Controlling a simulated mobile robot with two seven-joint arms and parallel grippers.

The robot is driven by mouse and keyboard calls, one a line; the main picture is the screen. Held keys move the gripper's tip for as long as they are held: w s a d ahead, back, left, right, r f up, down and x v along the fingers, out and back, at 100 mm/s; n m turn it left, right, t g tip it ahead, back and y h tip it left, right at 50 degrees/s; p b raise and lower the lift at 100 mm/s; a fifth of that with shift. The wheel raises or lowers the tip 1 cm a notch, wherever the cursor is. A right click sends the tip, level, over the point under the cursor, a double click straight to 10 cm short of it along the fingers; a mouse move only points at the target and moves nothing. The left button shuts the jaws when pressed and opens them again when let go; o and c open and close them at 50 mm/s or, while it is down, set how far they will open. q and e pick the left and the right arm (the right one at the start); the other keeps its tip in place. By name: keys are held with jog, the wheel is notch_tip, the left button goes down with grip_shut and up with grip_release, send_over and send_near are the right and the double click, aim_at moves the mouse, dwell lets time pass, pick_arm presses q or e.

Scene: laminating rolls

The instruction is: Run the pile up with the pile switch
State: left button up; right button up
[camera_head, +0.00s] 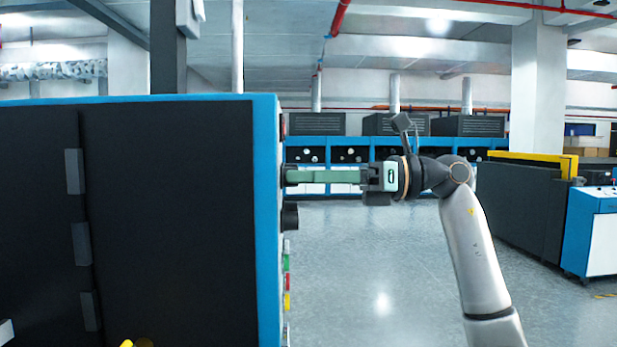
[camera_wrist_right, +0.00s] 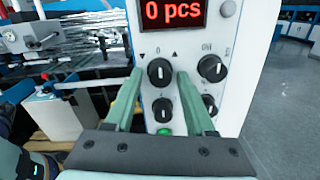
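The control panel (camera_wrist_right: 185,40) fills the upper middle of the right wrist view. A black rotary knob (camera_wrist_right: 160,72) on it has a down arrow, a 0 and an up arrow above it, which fits a pile switch. Its pointer mark is near the top. My right gripper (camera_wrist_right: 160,78) has its two green fingers apart, one on each side of this knob, with a narrow gap showing at each side. In the head view, the right gripper (camera_head: 290,177) reaches left to the edge of the blue-framed machine (camera_head: 265,220). My left gripper is not in view.
A red display (camera_wrist_right: 172,13) reads 0 pcs. Another knob (camera_wrist_right: 212,68) sits close right of the fingers. Two lower knobs and a green button (camera_wrist_right: 164,131) lie below. Open floor (camera_head: 390,260) is right of the machine; dark units with blue frames line the back.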

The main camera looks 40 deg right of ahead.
grip_shut()
